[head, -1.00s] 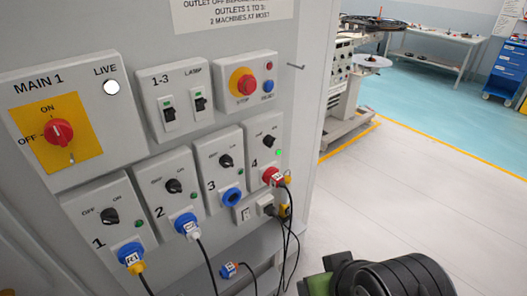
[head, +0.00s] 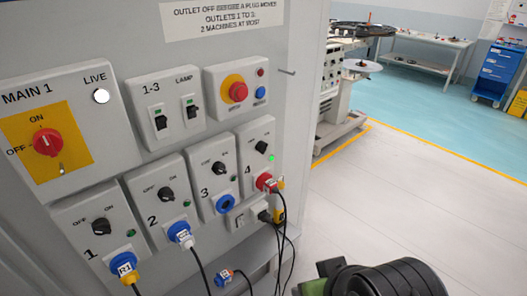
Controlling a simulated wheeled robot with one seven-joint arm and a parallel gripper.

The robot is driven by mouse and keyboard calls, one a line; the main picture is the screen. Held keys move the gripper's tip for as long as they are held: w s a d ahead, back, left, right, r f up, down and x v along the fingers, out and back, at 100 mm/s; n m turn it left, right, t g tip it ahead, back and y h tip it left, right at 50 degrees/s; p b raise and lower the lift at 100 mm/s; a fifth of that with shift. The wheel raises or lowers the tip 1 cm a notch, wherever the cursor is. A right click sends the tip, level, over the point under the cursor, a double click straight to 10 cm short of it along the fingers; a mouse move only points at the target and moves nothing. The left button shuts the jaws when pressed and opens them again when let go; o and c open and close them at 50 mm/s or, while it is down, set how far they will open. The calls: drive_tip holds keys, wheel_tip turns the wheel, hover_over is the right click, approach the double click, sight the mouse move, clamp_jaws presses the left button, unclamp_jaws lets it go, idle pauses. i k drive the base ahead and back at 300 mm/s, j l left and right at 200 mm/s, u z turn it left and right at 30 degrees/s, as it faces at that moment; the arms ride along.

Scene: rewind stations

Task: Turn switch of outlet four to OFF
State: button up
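The switch of outlet four (head: 261,147) is a small black knob on a grey box, rightmost in the lower row of the panel. Its exact angle is too small to read with certainty. The green lamp (head: 271,158) beside it is lit brightly. A red plug (head: 265,182) sits in the socket below it, with a dark cable hanging down. A dark, rounded part with a green piece at the bottom right looks like my own arm, well apart from the switch. My gripper's fingers do not show.
Outlet one (head: 99,227), outlet two (head: 166,194) and outlet three (head: 218,168) stand to the left, their lamps dim. The red main switch (head: 47,142) and red stop button (head: 238,92) are above. Cables hang below the outlets. The floor (head: 400,200) to the right is clear.

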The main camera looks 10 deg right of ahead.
sight(261, 147)
drive_tip(key=i+j+u, duration=0.1)
drive_tip(key=u, duration=0.35)
drive_tip(key=i+u, duration=0.2)
drive_tip(key=u, duration=0.2)
